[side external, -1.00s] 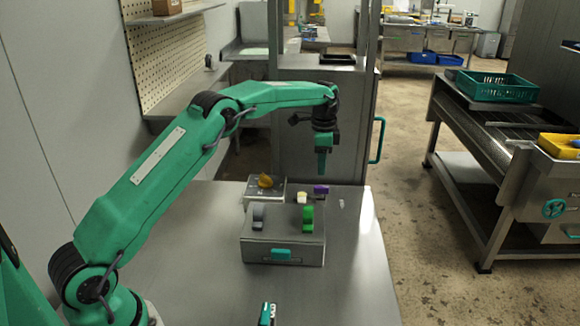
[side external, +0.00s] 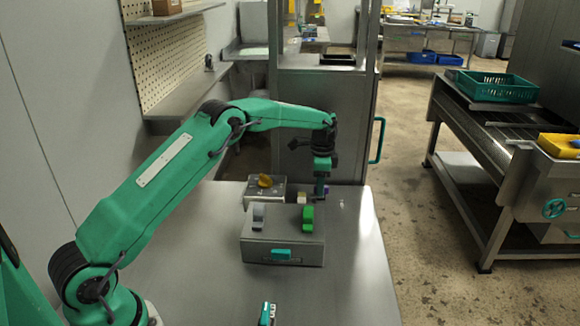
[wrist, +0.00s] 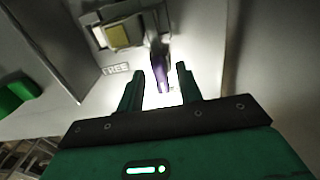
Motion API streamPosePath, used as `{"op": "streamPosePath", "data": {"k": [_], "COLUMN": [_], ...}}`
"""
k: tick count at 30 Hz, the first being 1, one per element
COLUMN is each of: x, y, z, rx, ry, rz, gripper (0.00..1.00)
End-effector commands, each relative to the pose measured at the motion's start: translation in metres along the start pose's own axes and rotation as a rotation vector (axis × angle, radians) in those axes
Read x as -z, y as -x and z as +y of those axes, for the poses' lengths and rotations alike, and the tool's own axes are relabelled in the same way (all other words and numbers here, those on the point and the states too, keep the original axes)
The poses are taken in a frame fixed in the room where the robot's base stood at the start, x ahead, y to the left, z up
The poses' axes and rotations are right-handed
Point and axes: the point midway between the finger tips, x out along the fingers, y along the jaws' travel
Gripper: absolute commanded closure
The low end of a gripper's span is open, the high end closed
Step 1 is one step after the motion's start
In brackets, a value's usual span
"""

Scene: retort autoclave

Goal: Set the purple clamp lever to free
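The purple clamp lever (wrist: 160,76) shows in the wrist view between the two fingers of my gripper (wrist: 159,68). The fingers are open, with light-coloured surface visible on both sides of the lever. A plate reading "FREE" (wrist: 115,68) lies left of the lever, beside the clamp's grey body with a cream block (wrist: 117,36). In the side view my gripper (side external: 321,186) points down at the lever and hides most of it. The cream block (side external: 302,198) stands just to its left. I cannot tell whether a finger touches the lever.
A grey box (side external: 283,250) with a grey lever (side external: 258,216), a green lever (side external: 308,218) and a teal part (side external: 281,254) stands in front of the clamp.

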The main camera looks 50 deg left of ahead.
Motion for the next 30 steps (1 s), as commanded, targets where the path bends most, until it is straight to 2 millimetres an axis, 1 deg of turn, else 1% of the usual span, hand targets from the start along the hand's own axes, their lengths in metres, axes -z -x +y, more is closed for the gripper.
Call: {"op": "streamPosePath", "data": {"k": [3, 10, 11, 12, 16, 30], "x": [0.0000, 0.0000, 0.0000, 0.0000, 0.0000, 0.0000], "y": [-0.0035, -0.0039, -0.0039, -0.0038, -0.0038, -0.0035], "z": [0.0000, 0.0000, 0.0000, 0.0000, 0.0000, 0.0000], "rx": [0.000, 0.000, 0.000, 0.000, 0.000, 0.000], "ry": [0.000, 0.000, 0.000, 0.000, 0.000, -0.029], "rz": [0.000, 0.000, 0.000, 0.000, 0.000, 0.000], "gripper": [0.65, 0.65, 0.67, 0.74, 1.00, 1.00]}}
